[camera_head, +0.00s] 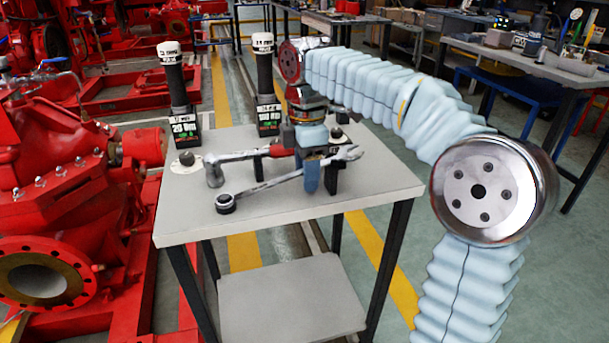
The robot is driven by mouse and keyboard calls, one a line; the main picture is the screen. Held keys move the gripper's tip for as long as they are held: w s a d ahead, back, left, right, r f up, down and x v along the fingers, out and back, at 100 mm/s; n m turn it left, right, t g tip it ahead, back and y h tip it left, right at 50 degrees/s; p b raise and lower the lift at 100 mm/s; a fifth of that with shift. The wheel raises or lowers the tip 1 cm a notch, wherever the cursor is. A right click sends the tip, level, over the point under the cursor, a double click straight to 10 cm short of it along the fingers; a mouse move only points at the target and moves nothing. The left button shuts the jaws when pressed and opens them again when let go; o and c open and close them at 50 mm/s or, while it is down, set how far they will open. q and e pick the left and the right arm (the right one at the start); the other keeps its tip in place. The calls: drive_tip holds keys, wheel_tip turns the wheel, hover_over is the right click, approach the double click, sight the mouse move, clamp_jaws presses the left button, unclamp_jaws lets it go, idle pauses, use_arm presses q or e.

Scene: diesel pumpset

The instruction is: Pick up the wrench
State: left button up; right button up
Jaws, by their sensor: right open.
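A silver wrench (265,187) lies at a slant across the small table, its dark ring end at the lower left and its open jaw end at the upper right. My right gripper (312,175) points down over the wrench near its jaw end. It is open, and a blue finger in front hides part of the wrench shaft. I cannot tell whether the finger touches it. My left gripper is not in view.
A red-handled tool (238,156) lies just behind the wrench. Two black posts with white tops (178,85) stand at the table's (200,222) back. Red pump machinery (65,190) crowds the left. The table's front is clear.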

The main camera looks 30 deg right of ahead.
clamp_jaws()
idle(1.3)
